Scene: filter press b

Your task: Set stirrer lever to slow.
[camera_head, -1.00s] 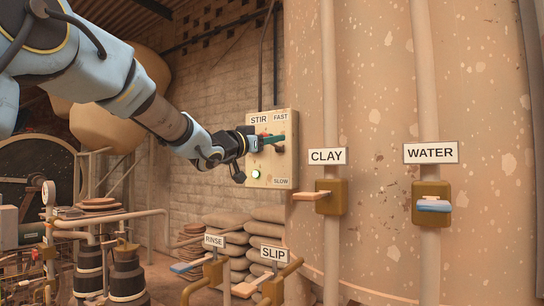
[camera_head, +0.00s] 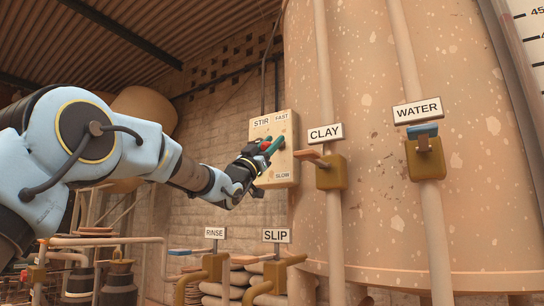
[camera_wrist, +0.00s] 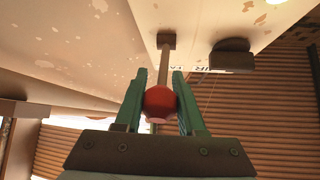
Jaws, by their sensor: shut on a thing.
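The stirrer panel (camera_head: 287,177) is a cream box on the wall, marked STIR and FAST at the top and SLOW at the bottom. My gripper (camera_head: 271,146) is in front of it, at a height between the FAST and SLOW labels. In the wrist view, the green fingers of my gripper (camera_wrist: 160,100) are shut on the red knob (camera_wrist: 160,103) of the stirrer lever (camera_wrist: 164,62). The lever's shaft runs from the knob to a dark mount on the panel. My gripper hides part of the panel in the head view.
The clay valve (camera_head: 330,173) and water valve (camera_head: 426,158) stand on pipes to the right, before a large speckled tank (camera_head: 375,215). The rinse sign (camera_head: 215,233) and slip sign (camera_head: 276,236) mark lower valves. Pipes and stacked sacks lie below my arm.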

